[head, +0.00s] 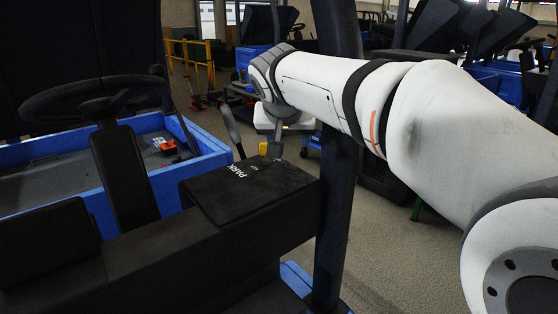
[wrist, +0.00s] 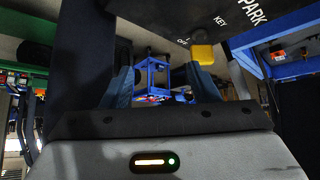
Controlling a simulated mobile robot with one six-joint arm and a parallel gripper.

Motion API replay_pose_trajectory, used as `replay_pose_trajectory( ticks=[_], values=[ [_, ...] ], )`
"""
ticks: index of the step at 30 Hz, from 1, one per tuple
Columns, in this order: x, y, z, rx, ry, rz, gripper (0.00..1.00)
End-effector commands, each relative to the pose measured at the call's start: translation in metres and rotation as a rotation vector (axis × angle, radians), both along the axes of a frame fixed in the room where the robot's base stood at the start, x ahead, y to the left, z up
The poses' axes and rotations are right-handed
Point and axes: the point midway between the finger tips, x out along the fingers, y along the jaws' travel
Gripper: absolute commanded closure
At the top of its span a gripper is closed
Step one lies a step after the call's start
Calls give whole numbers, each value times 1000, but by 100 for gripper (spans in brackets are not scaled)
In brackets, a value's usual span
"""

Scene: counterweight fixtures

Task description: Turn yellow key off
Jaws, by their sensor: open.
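The yellow key (wrist: 203,53) sticks out of a dark panel (wrist: 165,15) at the upper right of the wrist view, beside white KEY and OFF lettering. The key also shows as a small yellow block (head: 263,148) above the black console box in the head view. My gripper (wrist: 160,80) is open, with nothing between its fingers. Its right finger is just below the key in the wrist view; I cannot tell whether they touch. In the head view my gripper (head: 275,142) hangs beside the key, its fingertips small and hard to make out.
The black console box (head: 250,190) carries PARK lettering. A lever (head: 233,130) stands behind it, and a dark post (head: 335,210) rises close to its right. A steering wheel (head: 95,92) and a blue-walled bed (head: 195,140) are at left. Open floor (head: 400,265) lies right.

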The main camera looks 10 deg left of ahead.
Motion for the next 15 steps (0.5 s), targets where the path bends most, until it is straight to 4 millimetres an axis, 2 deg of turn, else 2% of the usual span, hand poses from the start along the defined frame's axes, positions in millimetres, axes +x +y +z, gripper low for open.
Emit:
replay_pose_trajectory(
  ticks=[1, 3, 6, 11, 15],
  values=[
    [6, 21, -6, 10, -21, 9, 45],
    [12, 41, -3, 25, -47, 9, 45],
    [16, 57, 1, 38, -70, 10, 45],
    [26, 64, -5, 44, -77, 8, 45],
    [42, 64, -20, 43, -76, 6, 45]
  ],
)
